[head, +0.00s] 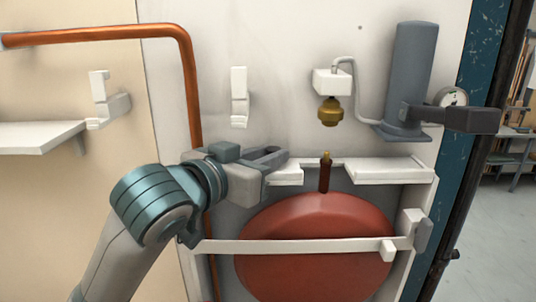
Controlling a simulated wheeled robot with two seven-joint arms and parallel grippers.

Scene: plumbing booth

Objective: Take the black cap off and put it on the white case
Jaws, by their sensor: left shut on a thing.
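My left gripper (274,158) reaches in from the left and is shut on a small dark thing between its fingers. This fits the black cap, but the fingers hide most of it. The gripper is just above the left part of the white case's top ledge (384,171); whether the held thing touches the ledge I cannot tell. To the right, a brown stem with a bare brass tip (326,157) stands upright on top of the red round tank (315,240). No black cap shows on that tip. My right gripper is not in view.
A white strap (310,246) crosses the tank. Above hang a brass fitting (329,111) on a white block, a grey cylinder (410,75) and a gauge (452,97). A copper pipe (188,85) runs down behind my left arm. White brackets (239,97) are on the wall.

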